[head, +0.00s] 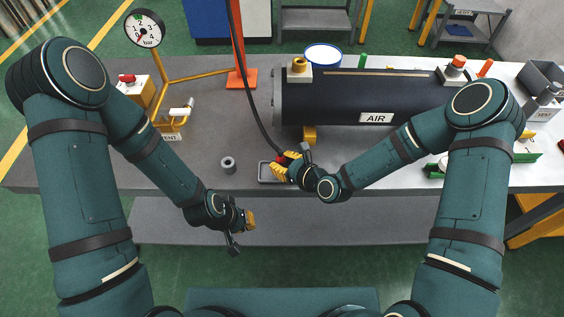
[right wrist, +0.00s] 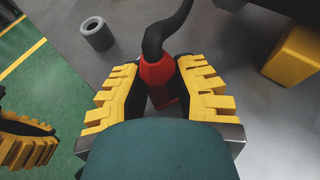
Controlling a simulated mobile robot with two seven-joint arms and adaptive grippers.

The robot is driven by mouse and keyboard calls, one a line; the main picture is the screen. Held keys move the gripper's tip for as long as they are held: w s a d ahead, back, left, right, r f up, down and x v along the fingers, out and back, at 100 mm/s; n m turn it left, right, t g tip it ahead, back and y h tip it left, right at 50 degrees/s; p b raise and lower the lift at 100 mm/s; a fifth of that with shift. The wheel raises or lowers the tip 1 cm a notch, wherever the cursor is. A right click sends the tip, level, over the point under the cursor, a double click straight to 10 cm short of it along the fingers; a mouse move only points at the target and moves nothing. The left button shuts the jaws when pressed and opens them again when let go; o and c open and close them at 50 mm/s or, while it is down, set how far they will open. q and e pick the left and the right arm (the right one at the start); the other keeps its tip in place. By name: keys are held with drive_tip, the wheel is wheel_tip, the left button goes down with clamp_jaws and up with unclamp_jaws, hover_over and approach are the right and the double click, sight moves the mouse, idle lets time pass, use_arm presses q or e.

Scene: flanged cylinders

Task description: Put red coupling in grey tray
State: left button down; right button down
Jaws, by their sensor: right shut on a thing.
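The red coupling (right wrist: 157,76) is on the end of a black hose (right wrist: 160,38). My right gripper (right wrist: 160,88) is shut on the coupling, with a ridged yellow finger on each side of it. In the head view the right gripper (head: 286,166) is over the right part of the small grey tray (head: 263,180), near the bench's front edge. It hides much of the tray, and whether the coupling touches the tray floor is unclear. My left gripper (head: 243,221) is in front of the bench edge, away from the tray; its finger gap is unclear.
A grey ring (head: 228,164) stands left of the tray. A dark AIR tank (head: 345,98) lies behind, with a yellow foot (head: 309,134) near my right gripper. The hose passes an orange post (head: 239,45). A gauge stand (head: 165,80) is at left.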

drive_tip(key=c, duration=0.8)
unclamp_jaws()
drive_tip(key=shift+f, duration=0.15)
drive_tip(key=shift+c, duration=0.2)
drive_tip(key=shift+d+r, duration=0.1)
drive_tip(key=shift+r, duration=0.2)
drive_tip(key=v, duration=1.2)
drive_tip(key=s+d+f+n+g+h, duration=0.1)
drive_tip(key=s+f+n+g+h, duration=0.2)
drive_tip(key=n, duration=0.9)
drive_tip(key=s+d+f+n+g+h, duration=0.1)
drive_tip(key=s+f+n+g, duration=0.3)
drive_tip(key=n, duration=0.9)
wheel_tip(320, 180, down, 4)
drive_tip(key=shift+s+d+r+h+p, duration=0.2)
drive_tip(key=shift+s+h+p, duration=0.3)
drive_tip(key=shift+h, duration=0.4)
drive_tip(key=shift+s, duration=0.1)
